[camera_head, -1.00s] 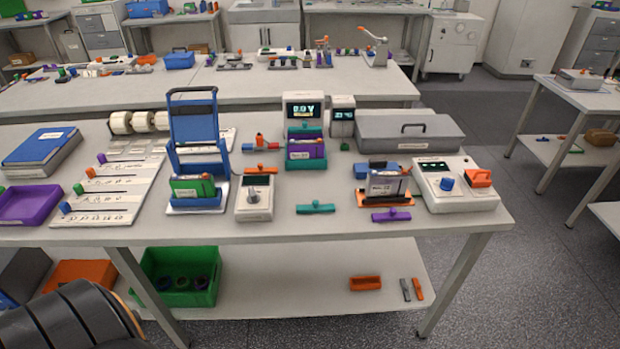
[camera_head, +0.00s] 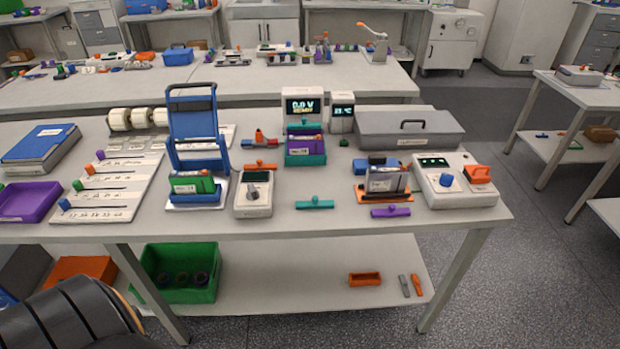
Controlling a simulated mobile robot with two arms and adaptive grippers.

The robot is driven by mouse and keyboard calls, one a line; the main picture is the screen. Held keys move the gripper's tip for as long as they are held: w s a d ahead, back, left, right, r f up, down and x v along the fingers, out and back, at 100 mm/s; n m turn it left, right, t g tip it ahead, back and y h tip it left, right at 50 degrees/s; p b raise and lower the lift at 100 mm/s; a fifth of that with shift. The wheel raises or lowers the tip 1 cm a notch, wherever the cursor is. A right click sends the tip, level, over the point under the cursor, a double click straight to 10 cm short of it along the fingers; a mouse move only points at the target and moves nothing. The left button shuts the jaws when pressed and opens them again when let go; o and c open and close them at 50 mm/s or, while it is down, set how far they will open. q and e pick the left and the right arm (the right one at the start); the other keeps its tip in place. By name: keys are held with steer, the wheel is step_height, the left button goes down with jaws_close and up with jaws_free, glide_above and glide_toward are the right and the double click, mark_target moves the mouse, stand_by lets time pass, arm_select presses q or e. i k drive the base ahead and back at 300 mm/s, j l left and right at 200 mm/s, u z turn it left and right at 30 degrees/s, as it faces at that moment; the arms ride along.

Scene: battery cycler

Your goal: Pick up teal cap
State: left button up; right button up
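A teal cap (camera_head: 315,203), a flat bar with a small knob in its middle, lies near the front edge of the bench. It sits between the grey and white device with a dial (camera_head: 254,194) and a purple cap (camera_head: 391,211). Nothing covers it. Another teal piece (camera_head: 304,126) shows at the charger with the lit display, above a purple block in a teal holder (camera_head: 305,157). Neither of my grippers is in view. Only a dark, rounded part of my own body shows at the lower left.
A blue stand (camera_head: 193,112) with a green block is left of the dial device. A block in an orange-based holder (camera_head: 384,181) and a white control box (camera_head: 453,182) stand to the right. A green crate (camera_head: 182,293) is on the lower shelf. Bench around the teal cap is clear.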

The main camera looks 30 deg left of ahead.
mark_target(315, 203)
steer(key=i+l+u, duration=0.1)
steer(key=u, duration=0.35)
steer(key=l+u, duration=0.3)
steer(key=u, duration=0.15)
